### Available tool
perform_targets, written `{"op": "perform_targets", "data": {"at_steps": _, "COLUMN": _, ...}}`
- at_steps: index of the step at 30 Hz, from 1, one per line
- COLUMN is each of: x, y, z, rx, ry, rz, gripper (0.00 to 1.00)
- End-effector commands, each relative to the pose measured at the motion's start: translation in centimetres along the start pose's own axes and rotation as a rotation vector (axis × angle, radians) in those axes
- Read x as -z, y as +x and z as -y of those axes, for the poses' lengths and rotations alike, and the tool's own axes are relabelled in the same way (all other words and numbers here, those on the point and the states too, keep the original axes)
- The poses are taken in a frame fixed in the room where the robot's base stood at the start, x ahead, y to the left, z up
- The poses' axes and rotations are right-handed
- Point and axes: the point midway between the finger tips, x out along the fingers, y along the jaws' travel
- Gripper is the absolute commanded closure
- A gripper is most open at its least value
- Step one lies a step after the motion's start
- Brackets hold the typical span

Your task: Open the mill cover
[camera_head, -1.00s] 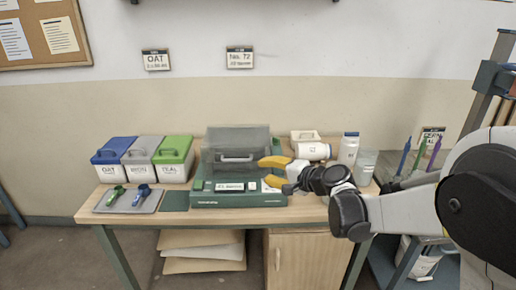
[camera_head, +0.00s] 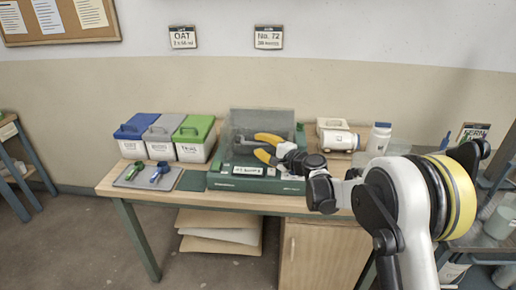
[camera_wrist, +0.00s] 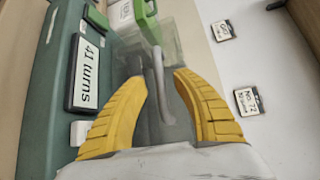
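The mill (camera_head: 215,181) is a green box on the table with a smoky, see-through cover (camera_head: 262,119) that appears to be down over it. The cover also shows in the wrist view (camera_wrist: 185,45). Its grey bar handle (camera_wrist: 157,85) runs between my fingers there; in the head view my gripper largely hides it. My gripper (camera_head: 256,147) has two yellow fingers, spread apart in front of the cover. In the wrist view my gripper (camera_wrist: 161,77) is open, one finger on each side of the handle, with visible gaps.
Blue (camera_head: 131,127), grey (camera_head: 161,130) and green-lidded (camera_head: 194,130) bins stand left of the mill. A tray (camera_head: 125,180) with two scoops lies before them. A label reading "41 turns" (camera_wrist: 87,73) is on the mill's front.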

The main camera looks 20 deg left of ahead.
Motion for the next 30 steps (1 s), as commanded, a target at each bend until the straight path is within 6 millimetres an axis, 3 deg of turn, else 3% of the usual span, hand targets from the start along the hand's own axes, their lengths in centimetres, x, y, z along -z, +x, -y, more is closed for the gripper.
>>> {"op": "perform_targets", "data": {"at_steps": 4, "x": -0.1, "y": 1.0, "z": 0.0, "rx": 0.000, "ry": 0.000, "rz": 0.000, "gripper": 0.66}}
{"op": "perform_targets", "data": {"at_steps": 12, "x": 0.0, "y": 1.1, "z": 0.1, "rx": 0.000, "ry": -0.001, "rz": 0.000, "gripper": 0.66}}
{"op": "perform_targets", "data": {"at_steps": 15, "x": 0.0, "y": 1.1, "z": 0.1, "rx": 0.000, "ry": -0.001, "rz": 0.000, "gripper": 0.95}}
{"op": "perform_targets", "data": {"at_steps": 16, "x": 0.0, "y": 1.1, "z": 0.1, "rx": 0.000, "ry": -0.001, "rz": 0.000, "gripper": 1.00}}
{"op": "perform_targets", "data": {"at_steps": 30, "x": 0.1, "y": 1.1, "z": 0.9, "rx": -0.015, "ry": 0.013, "rz": -0.001, "gripper": 1.00}}
